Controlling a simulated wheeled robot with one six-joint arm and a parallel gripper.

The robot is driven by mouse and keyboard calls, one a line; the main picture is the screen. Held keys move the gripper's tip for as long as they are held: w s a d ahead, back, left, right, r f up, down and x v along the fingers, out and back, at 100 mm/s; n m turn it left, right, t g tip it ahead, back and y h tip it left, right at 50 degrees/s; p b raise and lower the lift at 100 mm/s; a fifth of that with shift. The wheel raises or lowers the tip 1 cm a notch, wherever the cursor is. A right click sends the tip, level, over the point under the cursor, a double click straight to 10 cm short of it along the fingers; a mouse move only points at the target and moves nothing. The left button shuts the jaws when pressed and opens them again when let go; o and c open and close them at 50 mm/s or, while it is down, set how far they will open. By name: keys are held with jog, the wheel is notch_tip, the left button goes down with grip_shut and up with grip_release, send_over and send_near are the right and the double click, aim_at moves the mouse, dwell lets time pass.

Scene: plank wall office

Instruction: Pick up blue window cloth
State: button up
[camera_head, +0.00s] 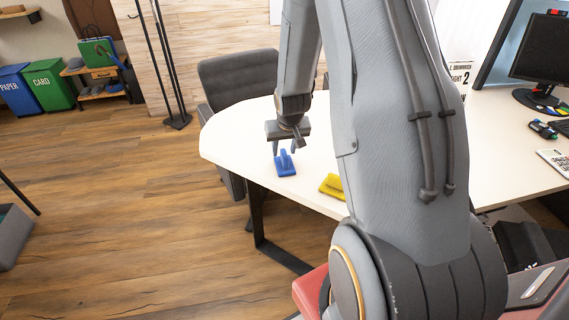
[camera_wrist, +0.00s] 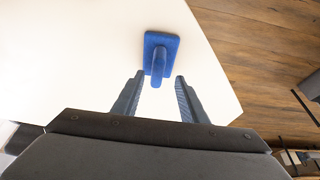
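The blue window cloth (camera_head: 285,165) has a flat base and a raised handle and rests on the white table (camera_head: 225,138) near its front edge. My gripper (camera_head: 288,150) is just above and beside it in the head view. In the wrist view, the blue window cloth (camera_wrist: 160,52) lies beyond the fingertips, its handle pointing toward the gap between them. My gripper (camera_wrist: 158,76) is open and empty there, with both fingers apart. I cannot tell the exact height of the fingers above the cloth.
A yellow cloth-like tool (camera_head: 331,186) lies on the table to the right of the blue one. A grey chair (camera_head: 238,80) stands behind the table. A monitor (camera_head: 540,50) and small desk items are at the far right. Wooden floor lies open on the left.

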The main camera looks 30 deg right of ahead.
aim_at(285, 153)
jog(key=shift+d+p+x, duration=0.2)
jog(key=shift+p+x, duration=0.5)
jog(key=shift+x, duration=1.55)
jog(key=shift+c, duration=0.4)
grip_shut()
